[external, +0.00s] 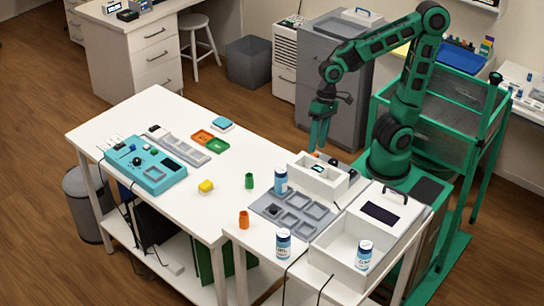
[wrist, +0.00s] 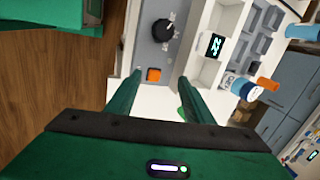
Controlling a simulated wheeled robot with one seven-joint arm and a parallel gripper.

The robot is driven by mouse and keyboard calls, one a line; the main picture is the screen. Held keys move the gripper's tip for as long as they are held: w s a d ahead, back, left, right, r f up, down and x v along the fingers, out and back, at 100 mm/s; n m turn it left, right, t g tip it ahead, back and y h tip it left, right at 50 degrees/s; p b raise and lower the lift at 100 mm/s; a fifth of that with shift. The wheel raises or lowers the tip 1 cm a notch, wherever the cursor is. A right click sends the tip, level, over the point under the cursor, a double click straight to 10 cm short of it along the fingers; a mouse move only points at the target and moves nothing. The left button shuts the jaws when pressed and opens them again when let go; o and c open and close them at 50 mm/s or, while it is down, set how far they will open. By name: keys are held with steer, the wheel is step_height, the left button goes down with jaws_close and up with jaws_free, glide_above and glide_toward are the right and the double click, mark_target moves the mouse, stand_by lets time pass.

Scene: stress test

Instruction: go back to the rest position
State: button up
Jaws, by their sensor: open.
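My gripper (external: 319,146) hangs from the green arm, pointing down, above the back edge of the white box (external: 318,183) at the right part of the bench. In the wrist view its two green fingers (wrist: 158,82) are apart with nothing held between them. A black knob (wrist: 163,29) sits on the same panel. Whether the fingertips touch anything below is hard to tell.
A grey tray (external: 262,208) with a white-and-blue bottle (external: 281,180) stands left of the box. A white bin (external: 335,250) and two more bottles are in front. A teal control box (external: 145,168) is at far left.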

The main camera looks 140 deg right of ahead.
steer(key=s+a+n+g, duration=0.3)
steer(key=s+a+n, duration=0.3)
steer(key=s+n, duration=0.2)
steer(key=shift+a+f+n+g+h, duration=0.2)
steer(key=shift+n+g+h, duration=0.15)
steer(key=shift+n, duration=0.85)
